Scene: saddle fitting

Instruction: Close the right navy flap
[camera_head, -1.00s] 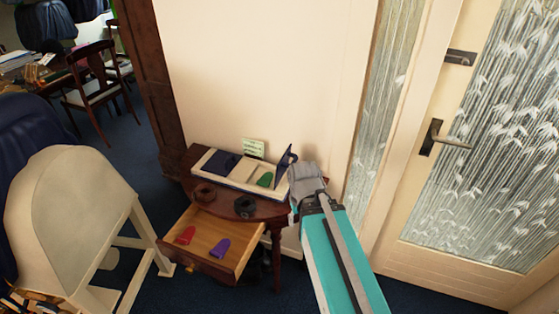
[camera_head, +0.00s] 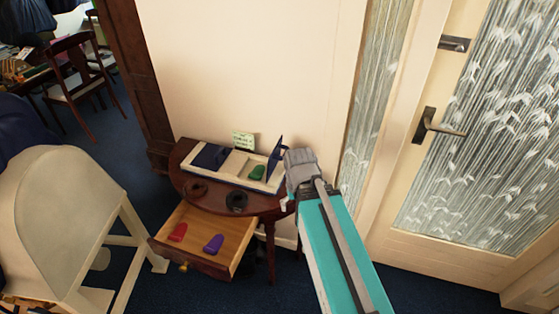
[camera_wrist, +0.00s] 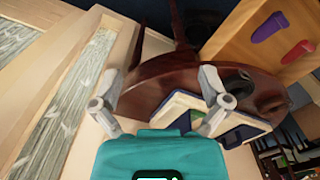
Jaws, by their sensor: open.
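A cream box (camera_head: 238,177) stands on the half-round wooden side table. Its right navy flap (camera_head: 276,152) stands upright at the box's right end, with a green piece (camera_head: 257,173) lying in the open compartment beside it. The left navy flap (camera_head: 211,156) lies flat. My gripper (camera_head: 299,160) is just right of the upright flap; whether it touches the flap I cannot tell. In the wrist view my gripper (camera_wrist: 158,97) has its fingers spread with nothing held, and part of the box shows beyond the right finger.
The table's drawer (camera_head: 208,238) is pulled out, holding a red piece (camera_head: 178,232) and a purple piece (camera_head: 213,243). A brown ring (camera_head: 195,188) and a black ring (camera_head: 236,200) lie before the box. A small card (camera_head: 243,140) stands behind it. Wall and door are close by.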

